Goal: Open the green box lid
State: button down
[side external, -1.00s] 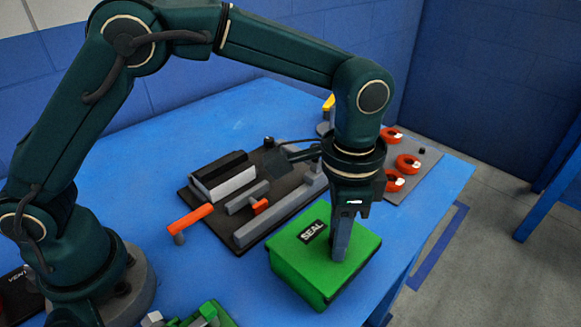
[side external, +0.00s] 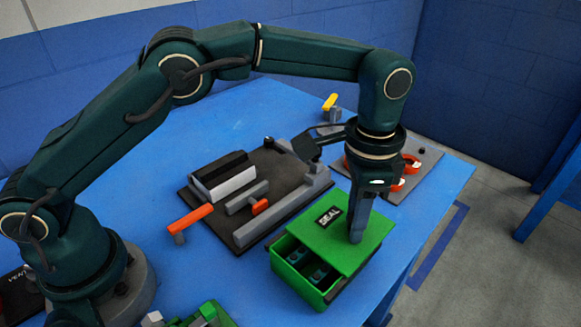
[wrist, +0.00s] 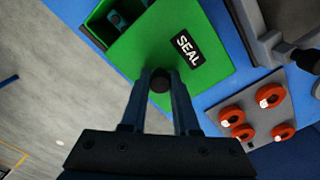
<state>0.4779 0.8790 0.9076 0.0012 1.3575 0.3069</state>
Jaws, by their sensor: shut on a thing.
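The green box (side external: 308,290) stands near the table's front right edge. Its flat green lid (side external: 342,247), with a black SEAL label (side external: 329,217), is shifted back and partly off the box. The uncovered front part shows dark compartments with small dark pieces in them. My gripper (side external: 356,236) points down over the lid and is shut on a dark round knob. The knob (wrist: 160,80) shows between the two fingers in the wrist view, where the lid (wrist: 205,70) and an open strip of the box (wrist: 108,18) also show.
A dark board (side external: 222,219) with grey blocks and orange handles lies left of the box. A grey panel with orange rings (wrist: 272,121) lies beyond the box. The table's edge is close to the box, with bare floor (wrist: 60,90) past it.

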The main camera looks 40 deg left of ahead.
jog(key=shift+w+r, duration=0.1)
jog(key=shift+w, duration=0.15)
jog(key=c, duration=0.7)
grip_release()
jog(key=shift+o, duration=0.2)
jog(key=shift+r, duration=2.5)
jog(key=shift+s, duration=0.1)
